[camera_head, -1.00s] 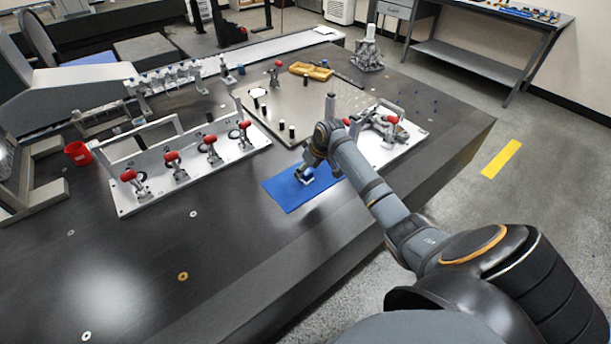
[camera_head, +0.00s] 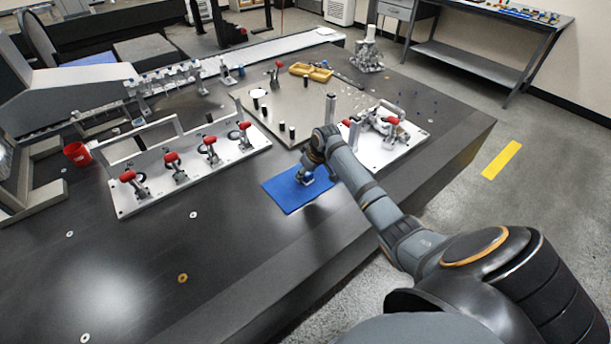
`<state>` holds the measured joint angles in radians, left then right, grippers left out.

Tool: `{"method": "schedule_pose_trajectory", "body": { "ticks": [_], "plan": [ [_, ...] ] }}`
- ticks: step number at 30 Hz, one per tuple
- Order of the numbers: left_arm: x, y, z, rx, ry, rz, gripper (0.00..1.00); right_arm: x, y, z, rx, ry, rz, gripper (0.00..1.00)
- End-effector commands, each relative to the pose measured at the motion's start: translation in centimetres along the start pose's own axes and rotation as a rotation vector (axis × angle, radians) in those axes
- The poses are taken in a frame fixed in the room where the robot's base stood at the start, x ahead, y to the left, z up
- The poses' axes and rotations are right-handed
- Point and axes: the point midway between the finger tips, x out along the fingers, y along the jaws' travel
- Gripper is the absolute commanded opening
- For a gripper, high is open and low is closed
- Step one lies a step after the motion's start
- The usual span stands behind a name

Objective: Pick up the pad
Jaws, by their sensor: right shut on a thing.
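The pad (camera_head: 288,195) is a flat blue rectangle on the dark table top, near the table's front edge. My right gripper (camera_head: 305,180) points down at the pad's upper middle and is shut on it. My wrist and forearm cover the pad's far right part, and the fingertips are small in the picture. I cannot tell whether any of the pad is raised off the table. My left gripper is not in view.
A white plate with red-handled clamps (camera_head: 190,170) stands left of the pad. A grey base plate with black pins (camera_head: 300,112) lies behind it, and a white clamp fixture (camera_head: 385,135) is at its right. Bare table (camera_head: 200,265) lies at front left.

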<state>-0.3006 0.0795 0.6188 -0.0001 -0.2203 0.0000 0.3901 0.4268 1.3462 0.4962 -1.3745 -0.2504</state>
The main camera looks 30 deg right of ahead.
Motion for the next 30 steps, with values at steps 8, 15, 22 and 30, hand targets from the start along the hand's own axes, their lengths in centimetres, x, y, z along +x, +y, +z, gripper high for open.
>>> {"method": "schedule_pose_trajectory", "body": {
  "ticks": [8,15,22,30],
  "plan": [
    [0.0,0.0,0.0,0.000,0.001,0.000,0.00,-1.7,0.1,-0.8,-0.002,0.003,0.002,0.06],
    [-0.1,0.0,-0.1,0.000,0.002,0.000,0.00,-7.6,3.1,-0.9,-0.003,0.000,0.010,0.06],
    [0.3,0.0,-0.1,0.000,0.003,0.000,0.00,-12.5,8.0,1.2,-0.001,-0.005,0.010,0.06],
    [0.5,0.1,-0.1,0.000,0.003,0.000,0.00,-14.9,11.0,2.6,0.000,-0.002,0.003,0.06]
  ]
}}
